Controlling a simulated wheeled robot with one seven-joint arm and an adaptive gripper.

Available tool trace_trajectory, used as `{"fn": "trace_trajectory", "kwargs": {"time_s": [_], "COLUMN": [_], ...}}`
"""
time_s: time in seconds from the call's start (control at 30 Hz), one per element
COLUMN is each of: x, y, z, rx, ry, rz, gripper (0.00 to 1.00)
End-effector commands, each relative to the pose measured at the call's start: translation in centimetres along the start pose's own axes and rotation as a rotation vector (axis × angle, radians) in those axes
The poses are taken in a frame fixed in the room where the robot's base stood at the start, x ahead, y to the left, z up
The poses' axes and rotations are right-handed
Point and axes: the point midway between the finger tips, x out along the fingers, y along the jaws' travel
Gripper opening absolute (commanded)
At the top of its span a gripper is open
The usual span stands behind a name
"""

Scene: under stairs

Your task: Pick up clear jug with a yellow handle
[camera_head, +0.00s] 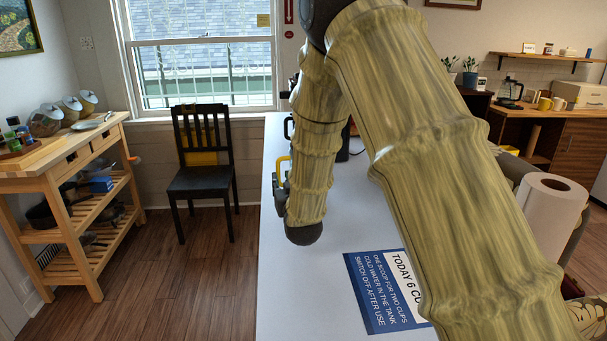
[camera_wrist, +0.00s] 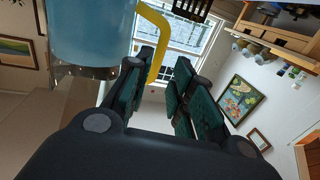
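In the wrist view the jug (camera_wrist: 90,35) is a clear, bluish vessel at the upper left, with a yellow handle (camera_wrist: 154,38) curving down its right side. My gripper (camera_wrist: 162,75) is open, with a gap between its dark green finger pads. The lower handle shows at the left finger's tip, on the side facing the gap; I cannot tell whether they touch. In the head view my arm hides most of the jug; a small yellow piece (camera_head: 283,160) shows at the white table's left edge, beside dark gripper parts (camera_head: 280,184).
The white table (camera_head: 300,285) carries a blue instruction card (camera_head: 385,290) and, at right, a paper towel roll (camera_head: 552,205). A black chair (camera_head: 203,180) and a wooden cart (camera_head: 75,165) stand to the left. The table's near left part is clear.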

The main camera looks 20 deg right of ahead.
Motion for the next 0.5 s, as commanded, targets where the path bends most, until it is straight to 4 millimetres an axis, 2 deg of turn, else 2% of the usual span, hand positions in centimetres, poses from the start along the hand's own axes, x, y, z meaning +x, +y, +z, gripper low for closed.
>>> {"fn": "trace_trajectory", "kwargs": {"time_s": [0.1,0.37,0.5], "x": [1.4,2.8,4.7], "y": [0.2,0.2,0.2], "z": [0.0,0.0,-0.1], "rx": [0.0,0.0,0.0], "ry": [0.0,-0.001,0.0], "rz": [0.002,0.003,0.002], "gripper": [0.23,0.23,0.23]}}
